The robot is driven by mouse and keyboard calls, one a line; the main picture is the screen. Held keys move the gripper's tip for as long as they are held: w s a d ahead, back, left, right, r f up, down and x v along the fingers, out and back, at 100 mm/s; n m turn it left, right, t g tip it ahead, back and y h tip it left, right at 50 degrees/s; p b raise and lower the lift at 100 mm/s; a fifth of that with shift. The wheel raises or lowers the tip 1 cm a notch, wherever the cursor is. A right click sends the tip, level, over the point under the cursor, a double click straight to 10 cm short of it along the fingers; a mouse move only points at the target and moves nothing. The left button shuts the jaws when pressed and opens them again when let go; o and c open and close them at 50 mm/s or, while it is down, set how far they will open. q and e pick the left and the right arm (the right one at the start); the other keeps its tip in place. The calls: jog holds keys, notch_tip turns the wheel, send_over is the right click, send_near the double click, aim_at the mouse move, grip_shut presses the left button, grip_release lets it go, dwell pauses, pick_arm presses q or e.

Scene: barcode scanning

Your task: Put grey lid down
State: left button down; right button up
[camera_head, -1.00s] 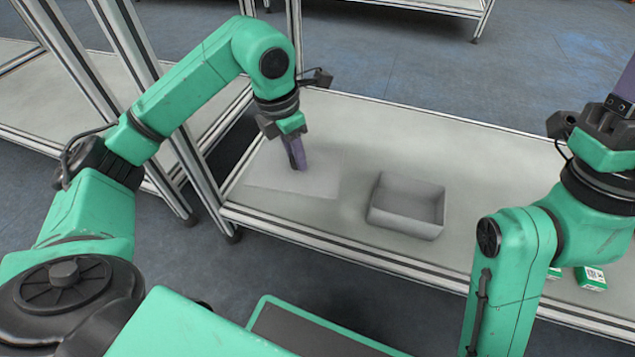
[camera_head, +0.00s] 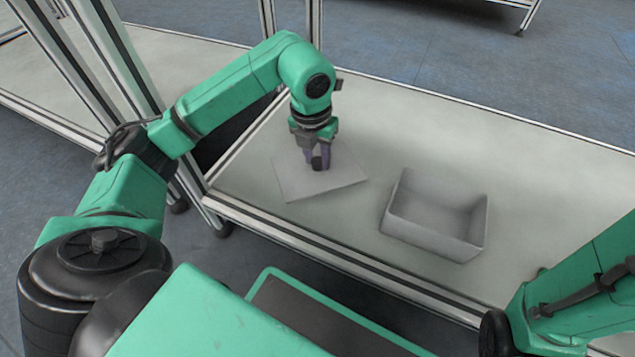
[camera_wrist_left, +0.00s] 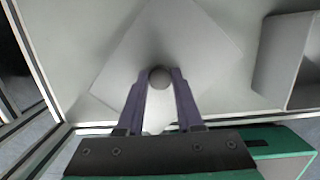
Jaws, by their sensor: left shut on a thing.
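The grey lid (camera_head: 343,180) is a flat, light grey square plate with a dark round knob (camera_head: 316,163) on top. It lies flat at or just above the left part of the table; I cannot tell whether it touches. My left gripper (camera_head: 318,161) points down over the lid, its purple fingers closed on the knob. In the left wrist view the knob (camera_wrist_left: 159,77) sits between the fingertips, with the lid (camera_wrist_left: 190,60) beyond. An open grey box (camera_head: 434,218) stands to the right, apart from the lid. My right arm shows at the lower right; its gripper is out of view.
The light grey table (camera_head: 440,130) has free room behind the lid and box. Its metal front edge (camera_head: 330,258) runs close in front of both. Metal posts (camera_head: 110,70) stand left of the table.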

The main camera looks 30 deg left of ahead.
aim_at(317, 172)
pick_arm(q)
notch_tip(317, 172, down, 5)
jog(key=b, duration=0.2)
jog(key=shift+b, duration=0.4)
jog(key=shift+r, duration=0.15)
jog(key=c, duration=0.6)
grip_release()
jog(key=shift+o, duration=0.2)
jog(key=r+p, duration=0.2)
jog(key=r, duration=0.1)
jog(key=s+r+p, duration=0.1)
jog(key=r+p, duration=0.2)
jog(key=r, duration=0.1)
jog(key=r+p, duration=0.2)
jog(key=r, duration=0.2)
jog(key=shift+s, duration=0.3)
jog(key=shift+s+r, duration=0.1)
jog(key=shift+r, duration=0.35)
